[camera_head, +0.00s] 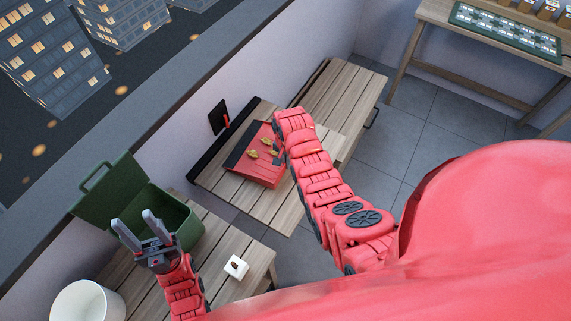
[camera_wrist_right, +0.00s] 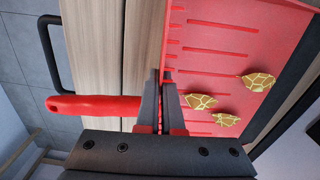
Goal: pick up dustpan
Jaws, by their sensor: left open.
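The red dustpan (camera_head: 243,160) lies on a wooden bench with several yellow, leaf-like pieces on it. In the right wrist view the pan (camera_wrist_right: 215,58) fills the upper right, and its red handle (camera_wrist_right: 95,105) sticks out to the left. My right gripper (camera_wrist_right: 160,78) is at the pan's back wall beside the handle's base. Its fingers are close together with red between them, one on each side of the wall. The arm hides the handle in the head view. My left gripper (camera_head: 134,220) is open and empty, in front of the green bin.
The open green bin (camera_head: 185,222), a white bucket (camera_head: 87,302) and a small white box (camera_head: 236,267) stand on the nearer bench. A black panel (camera_head: 218,118) leans by the wall. A table (camera_head: 440,15) stands at upper right; tiled floor (camera_head: 400,140) between is clear.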

